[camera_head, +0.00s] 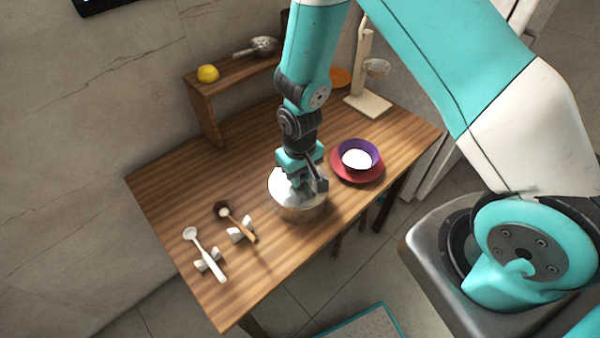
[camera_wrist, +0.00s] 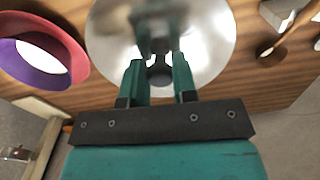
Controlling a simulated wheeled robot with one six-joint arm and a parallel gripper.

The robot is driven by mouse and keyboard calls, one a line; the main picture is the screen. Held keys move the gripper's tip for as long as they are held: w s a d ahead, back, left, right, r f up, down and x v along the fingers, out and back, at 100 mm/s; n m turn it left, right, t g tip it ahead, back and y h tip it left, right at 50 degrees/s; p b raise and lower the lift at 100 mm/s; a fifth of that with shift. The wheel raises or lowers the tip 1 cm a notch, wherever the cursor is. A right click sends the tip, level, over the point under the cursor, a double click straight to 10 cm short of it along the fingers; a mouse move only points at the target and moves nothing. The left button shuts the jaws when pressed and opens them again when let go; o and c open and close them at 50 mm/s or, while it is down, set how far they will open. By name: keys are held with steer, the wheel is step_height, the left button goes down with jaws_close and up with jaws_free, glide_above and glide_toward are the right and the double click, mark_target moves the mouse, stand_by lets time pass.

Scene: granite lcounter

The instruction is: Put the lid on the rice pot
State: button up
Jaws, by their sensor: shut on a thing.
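The silver lid (camera_head: 284,184) is over the rice pot (camera_head: 302,213) on the wooden table. In the wrist view the lid (camera_wrist: 215,45) is a shiny disc with a dark knob at its middle. My gripper (camera_head: 303,186) is above the lid and shut on its knob; the wrist view shows the two teal fingers (camera_wrist: 159,75) on either side of the knob. The lid covers the pot's opening, and the pot's body shows below it. I cannot tell whether the lid rests fully on the rim.
A purple bowl (camera_head: 358,154) with white contents sits on a red plate (camera_head: 345,175) right of the pot. Two spoons (camera_head: 204,253) lie on white rests at the left. A shelf (camera_head: 205,90) with a yellow fruit (camera_head: 208,73) and a wooden stand (camera_head: 367,103) are behind.

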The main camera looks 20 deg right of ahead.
steer(key=shift+f+b, duration=0.3)
steer(key=shift+f, duration=0.15)
steer(key=o, duration=0.9)
step_height(320, 180, up, 17)
steer(key=b, duration=0.1)
steer(key=s+a+r+n+y, duration=0.2)
steer(key=s+r, duration=0.4)
steer(key=s, duration=0.3)
steer(key=s+a+r+n+y, duration=0.2)
steer(key=s+r+n, duration=0.1)
steer(key=s+r, duration=0.4)
steer(key=shift+s+a+r, duration=0.25)
steer(key=shift+s+r, duration=0.05)
steer(key=shift+s, duration=0.8)
